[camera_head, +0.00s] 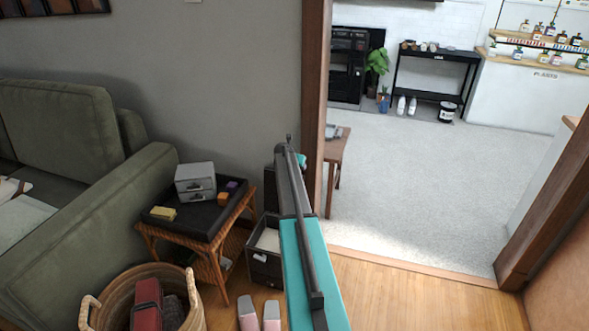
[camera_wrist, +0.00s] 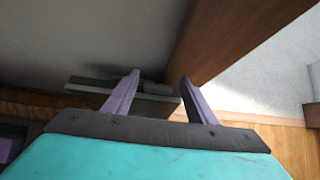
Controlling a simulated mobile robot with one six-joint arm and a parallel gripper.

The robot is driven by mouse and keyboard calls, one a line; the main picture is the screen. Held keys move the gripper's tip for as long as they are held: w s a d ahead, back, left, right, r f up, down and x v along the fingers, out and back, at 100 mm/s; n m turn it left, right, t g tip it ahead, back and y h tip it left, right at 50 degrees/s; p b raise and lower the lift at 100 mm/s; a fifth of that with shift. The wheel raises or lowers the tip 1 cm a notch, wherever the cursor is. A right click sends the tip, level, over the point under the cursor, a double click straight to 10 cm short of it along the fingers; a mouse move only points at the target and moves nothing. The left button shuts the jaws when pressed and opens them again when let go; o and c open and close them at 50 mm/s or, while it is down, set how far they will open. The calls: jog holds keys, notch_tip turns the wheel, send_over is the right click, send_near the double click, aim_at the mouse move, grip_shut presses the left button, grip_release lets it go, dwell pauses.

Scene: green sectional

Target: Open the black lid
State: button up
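A dark, flat, lid-like slab (camera_wrist: 150,105) shows nearly edge-on in the wrist view, beyond and partly between my fingers. I take it for the black lid, but cannot tell how far open it is. In the head view, a dark upright box (camera_head: 270,188) stands against the wall beside the door frame, partly hidden by my arm. I cannot tell for certain that it bears the same lid. My gripper (camera_wrist: 160,75) is open, its two purple fingers apart with nothing clearly held between them. Whether a finger touches the slab is unclear. My arm hides the gripper in the head view.
An open dark bin (camera_head: 265,262) with something white inside stands below the box. A wicker side table (camera_head: 207,222) with a grey drawer unit (camera_head: 195,182), a basket (camera_head: 190,308) and a green sofa (camera_head: 60,125) are left.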

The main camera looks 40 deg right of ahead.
jog(key=shift+o, duration=0.2)
jog(key=shift+a+f, duration=0.1)
jog(key=shift+f, duration=0.15)
jog(key=shift+s, duration=0.1)
jog(key=shift+a, duration=0.1)
jog(key=shift+v, duration=0.8)
jog(key=v, duration=1.2)
